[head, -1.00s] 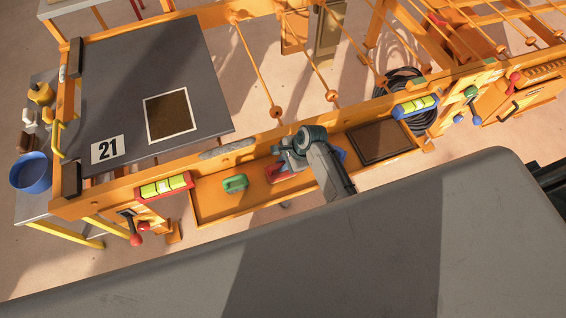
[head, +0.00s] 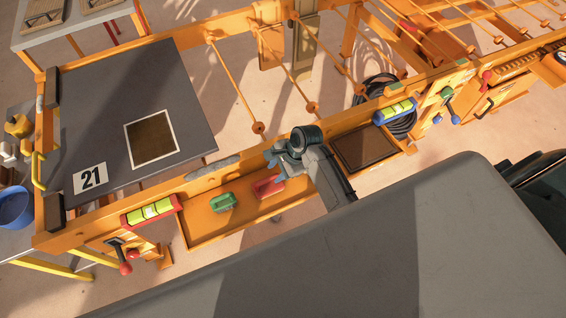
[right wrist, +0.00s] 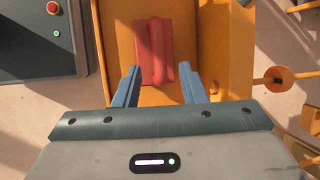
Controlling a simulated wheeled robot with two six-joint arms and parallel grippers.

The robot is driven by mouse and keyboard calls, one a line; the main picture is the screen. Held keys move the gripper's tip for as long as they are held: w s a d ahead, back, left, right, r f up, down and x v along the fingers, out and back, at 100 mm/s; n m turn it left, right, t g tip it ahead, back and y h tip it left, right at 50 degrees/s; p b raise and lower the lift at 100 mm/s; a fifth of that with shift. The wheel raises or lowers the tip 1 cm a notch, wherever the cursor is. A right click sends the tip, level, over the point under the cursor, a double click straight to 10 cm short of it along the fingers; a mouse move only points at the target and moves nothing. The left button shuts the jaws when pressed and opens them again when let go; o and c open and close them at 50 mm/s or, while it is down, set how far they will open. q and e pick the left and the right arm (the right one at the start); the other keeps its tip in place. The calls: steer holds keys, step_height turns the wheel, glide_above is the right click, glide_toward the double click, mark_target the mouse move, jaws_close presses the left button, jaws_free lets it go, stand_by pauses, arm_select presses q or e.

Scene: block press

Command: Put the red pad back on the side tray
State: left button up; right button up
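The red pad (head: 266,188) lies in the long orange side tray (head: 200,236), to the right of a green pad (head: 223,202). In the right wrist view the red pad (right wrist: 142,45), with a raised ridge along it, lies flat on the orange tray floor. My right gripper (head: 273,158) is above the tray, near the red pad. In the right wrist view my right gripper (right wrist: 160,68) is open, its two blue fingers apart and empty, with the pad beyond their tips. My left gripper is not in view.
A dark plate marked 21 (head: 185,95) lies at the left, behind a spirit level (head: 150,212). A dark square panel (head: 365,147) and a blue-ended level (head: 396,111) are to the right. Orange rails and rods stand behind the tray.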

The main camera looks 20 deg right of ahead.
steer(key=v, duration=0.5)
steer(key=shift+s+d+r, duration=0.1)
steer(key=shift+d+r, duration=0.1)
steer(key=shift+r, duration=0.15)
